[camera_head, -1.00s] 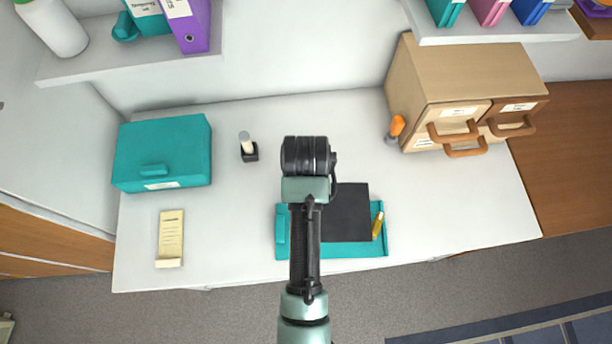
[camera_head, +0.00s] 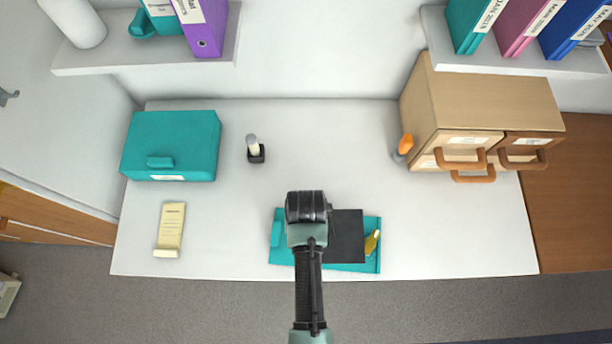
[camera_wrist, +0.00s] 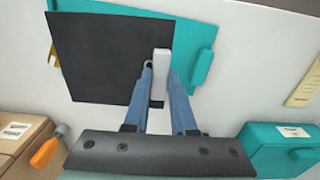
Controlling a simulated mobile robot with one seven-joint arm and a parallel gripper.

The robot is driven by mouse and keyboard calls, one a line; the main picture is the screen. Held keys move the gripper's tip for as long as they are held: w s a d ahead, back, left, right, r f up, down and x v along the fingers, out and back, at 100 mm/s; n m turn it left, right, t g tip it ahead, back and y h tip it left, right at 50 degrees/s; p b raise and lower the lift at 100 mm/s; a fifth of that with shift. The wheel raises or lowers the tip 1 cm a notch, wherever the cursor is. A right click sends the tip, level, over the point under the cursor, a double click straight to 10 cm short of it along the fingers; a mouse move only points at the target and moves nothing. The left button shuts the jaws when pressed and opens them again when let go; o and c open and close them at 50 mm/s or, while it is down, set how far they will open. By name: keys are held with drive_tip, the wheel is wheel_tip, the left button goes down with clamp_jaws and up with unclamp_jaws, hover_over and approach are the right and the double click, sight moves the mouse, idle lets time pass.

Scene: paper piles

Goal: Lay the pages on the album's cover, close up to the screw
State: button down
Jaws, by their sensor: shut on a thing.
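The black pages (camera_head: 347,236) are a dark sheet over the teal album cover (camera_head: 350,268) at the table's front. The pages also show in the wrist view (camera_wrist: 105,60), turned slightly against the cover (camera_wrist: 205,30) and overhanging its back edge. My gripper (camera_wrist: 160,72) is shut on a pale bar (camera_wrist: 162,62) at the pages' edge. In the head view my gripper (camera_head: 308,210) hides that edge. A raised teal piece (camera_wrist: 202,67) stands on the cover beside the bar. I cannot make out the screw, nor whether the pages touch the cover.
A yellow object (camera_head: 372,242) lies at the cover's right end. A teal box (camera_head: 172,140), a cream pad (camera_head: 171,228) and a small dark holder (camera_head: 255,153) stand to the left. A drawer cabinet (camera_head: 480,100) and an orange-handled tool (camera_head: 405,146) are back right. The middle table is clear.

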drive_tip(key=shift+f+b, duration=1.7)
drive_tip(key=shift+f, duration=1.25)
drive_tip(key=shift+f+b, duration=0.35)
drive_tip(key=shift+f, duration=0.25)
drive_tip(key=c, duration=0.7)
unclamp_jaws()
drive_tip(key=shift+o, duration=0.2)
